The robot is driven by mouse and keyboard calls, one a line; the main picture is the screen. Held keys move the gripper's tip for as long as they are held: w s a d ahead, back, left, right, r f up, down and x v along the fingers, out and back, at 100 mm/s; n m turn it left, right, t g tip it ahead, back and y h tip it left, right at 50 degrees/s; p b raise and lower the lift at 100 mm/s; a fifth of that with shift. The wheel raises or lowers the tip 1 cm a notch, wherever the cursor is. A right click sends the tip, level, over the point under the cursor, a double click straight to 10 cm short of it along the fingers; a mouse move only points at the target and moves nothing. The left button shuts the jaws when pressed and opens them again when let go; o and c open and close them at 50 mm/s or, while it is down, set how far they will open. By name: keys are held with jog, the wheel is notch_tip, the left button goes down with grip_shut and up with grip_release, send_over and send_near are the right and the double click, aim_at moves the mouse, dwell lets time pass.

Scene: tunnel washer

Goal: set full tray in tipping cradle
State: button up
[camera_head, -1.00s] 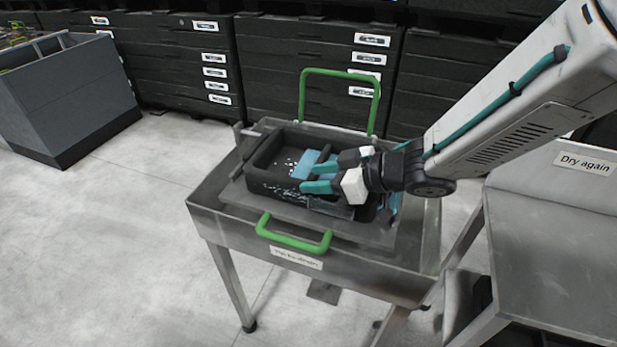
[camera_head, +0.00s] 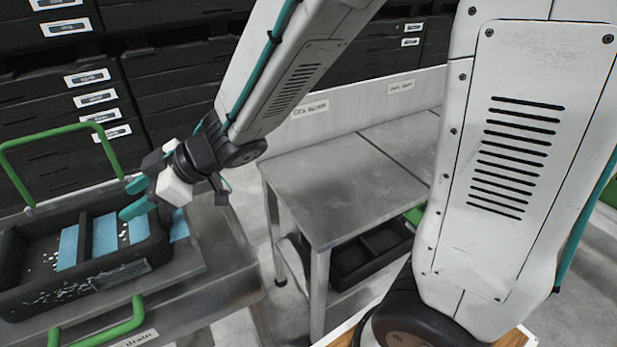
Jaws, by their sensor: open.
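The black tray (camera_head: 95,283) sits on the metal tipping cradle (camera_head: 215,262) at the left. Light blue pieces (camera_head: 105,236) and small white bits lie inside the tray. The cradle has green handles at its back (camera_head: 62,130) and front (camera_head: 112,332). My gripper (camera_head: 135,198), with teal fingertips, is open at the tray's right end, just over its rim. I cannot tell whether the fingers touch the tray. My gripper hides part of the tray's back right corner, and the tray's left end is cut by the picture edge.
A metal table (camera_head: 335,190) with a back panel stands to the right of the cradle. Its top is bare. A black divided tray (camera_head: 365,258) lies on its lower shelf. Stacked black labelled crates (camera_head: 180,75) fill the back.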

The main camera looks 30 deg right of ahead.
jog(key=w+d+r+m+t+h, duration=0.4)
jog(key=w+d+t+h, duration=0.1)
jog(key=d, duration=0.6)
jog(key=s+d+r+m+h, duration=0.1)
jog(key=s+d+m+h, duration=0.15)
jog(key=d, duration=0.25)
jog(key=s+d+r+m+g+h, duration=0.1)
jog(key=s+d+m+h, duration=0.15)
jog(key=d, duration=0.25)
jog(key=s+d+r+m+h, duration=0.1)
jog(key=d+m+h, duration=0.15)
jog(key=d, duration=0.25)
jog(key=s+d+f+m+g+y, duration=0.1)
jog(key=s+m+g, duration=0.2)
jog(key=s, duration=1.7)
jog(key=g, duration=0.4)
jog(key=shift+s+d+f+g, duration=0.15)
jog(key=shift+s+g, duration=0.15)
jog(key=shift+s, duration=0.05)
